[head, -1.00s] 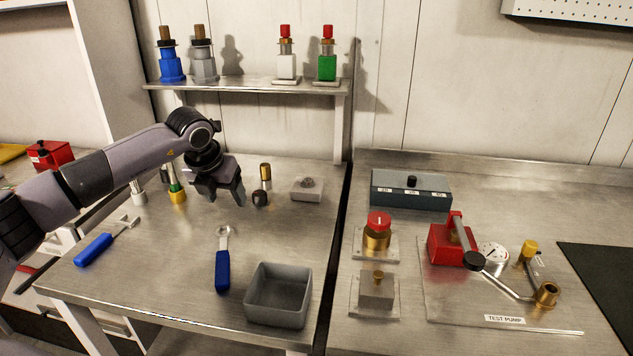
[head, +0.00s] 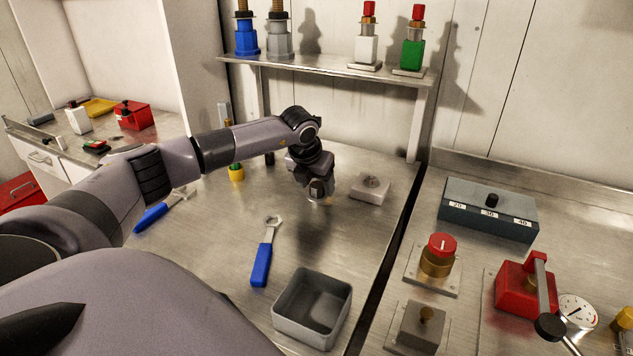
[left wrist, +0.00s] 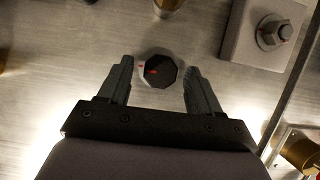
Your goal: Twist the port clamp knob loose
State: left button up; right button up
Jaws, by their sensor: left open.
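A dark, faceted round knob with a red mark (left wrist: 160,71) shows in the left wrist view; it looks like the port clamp knob. My left gripper (left wrist: 157,68) is open, pointing down, with one finger on each side of the knob. Gaps show between both fingers and the knob, so it is not gripped. In the head view my left gripper (head: 319,199) is over the back of the left bench and hides the knob. My right gripper is not in view.
A grey block with a hex nut (left wrist: 272,32) sits right of the gripper; it also shows in the head view (head: 370,189). A brass fitting (left wrist: 168,7) stands close behind the knob. A blue-handled wrench (head: 263,255) and a grey bin (head: 312,308) lie nearer the front.

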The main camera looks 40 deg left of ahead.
pick_arm(q)
jog(key=shift+w+f, duration=0.1)
jog(key=shift+f, duration=0.15)
jog(key=c, duration=1)
jog(key=shift+c, duration=0.2)
